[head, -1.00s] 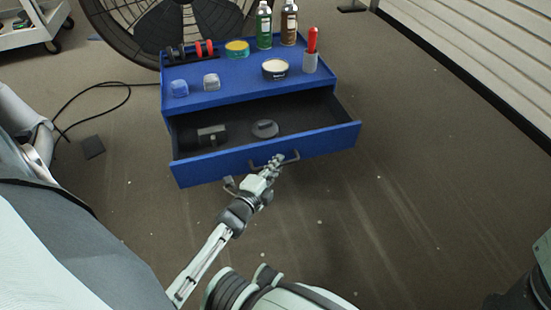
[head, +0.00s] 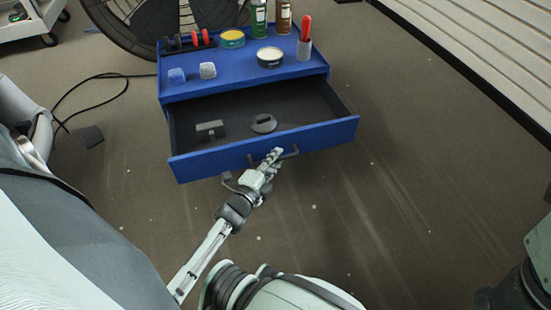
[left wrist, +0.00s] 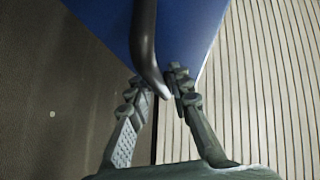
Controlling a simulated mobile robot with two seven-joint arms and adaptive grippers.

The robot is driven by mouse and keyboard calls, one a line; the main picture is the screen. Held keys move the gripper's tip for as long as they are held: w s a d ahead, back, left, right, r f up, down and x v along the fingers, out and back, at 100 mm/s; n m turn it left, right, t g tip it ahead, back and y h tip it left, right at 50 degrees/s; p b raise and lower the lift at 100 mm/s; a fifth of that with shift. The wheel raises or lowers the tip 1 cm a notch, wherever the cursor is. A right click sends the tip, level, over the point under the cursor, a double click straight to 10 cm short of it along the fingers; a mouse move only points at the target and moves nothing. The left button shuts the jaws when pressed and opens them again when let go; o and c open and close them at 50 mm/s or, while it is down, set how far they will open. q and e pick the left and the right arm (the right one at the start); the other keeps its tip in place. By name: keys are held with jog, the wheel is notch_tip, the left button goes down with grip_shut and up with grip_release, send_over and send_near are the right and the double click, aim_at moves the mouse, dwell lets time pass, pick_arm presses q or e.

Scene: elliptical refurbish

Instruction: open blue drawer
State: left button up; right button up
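The blue drawer (head: 322,137) is pulled well out of the blue cabinet (head: 240,83) in the head view, with its inside open to sight. A dark bar handle (head: 290,154) is on its front. In the left wrist view, the handle (left wrist: 145,40) passes between the two fingertips of my left gripper (left wrist: 160,85). The fingers are close in on both sides of it, with little or no gap. My right gripper is not in view.
A dark block (head: 210,131) and a round grey item (head: 263,123) lie in the drawer. Cans, bottles and a red-handled tool in a cup (head: 304,47) stand on the cabinet. The floor in front and to the right is clear.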

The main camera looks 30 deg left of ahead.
pick_arm(q)
jog(key=shift+o, duration=0.8)
jog(key=shift+s, duration=0.15)
jog(key=s+r, duration=0.1)
jog(key=s, duration=1)
jog(key=shift+s+d+r, duration=0.25)
jog(key=shift+d+r, duration=0.1)
jog(key=shift+d, duration=0.1)
jog(key=shift+s, duration=0.1)
